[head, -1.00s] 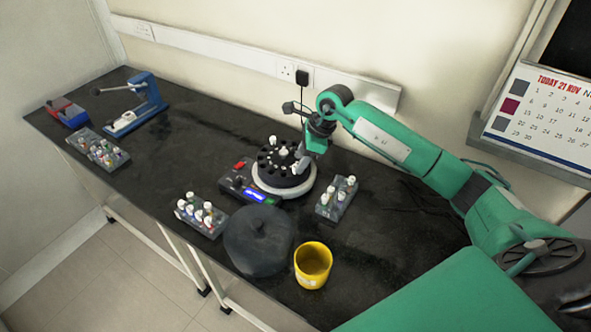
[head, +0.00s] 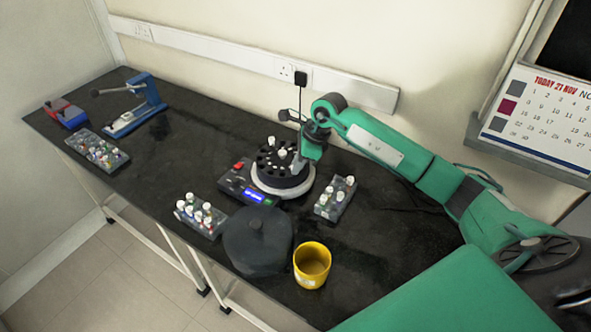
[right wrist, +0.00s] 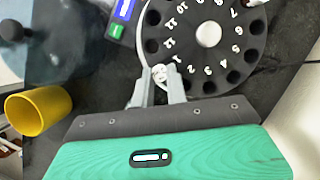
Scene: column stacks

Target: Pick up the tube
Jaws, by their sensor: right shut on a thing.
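The tube is a small vial with a white cap, seen in the right wrist view (right wrist: 159,73) between my fingertips. My right gripper (right wrist: 161,84) is shut on it at the outer ring of the black numbered rotor (right wrist: 185,45). In the head view my right gripper (head: 301,160) is over the right side of the rotor (head: 273,170). The fingers hide most of the tube, and I cannot tell whether its bottom is still in a hole. Another white-capped tube (head: 271,141) stands in the far side of the rotor. My left gripper is not in view.
The centrifuge (head: 240,185) has its dark round lid (head: 258,240) lying in front. Tube racks stand left (head: 202,217) and right (head: 335,198) of it. A yellow cup (head: 312,265) stands near the front edge. A further rack (head: 98,150) and a blue device (head: 140,105) are at left.

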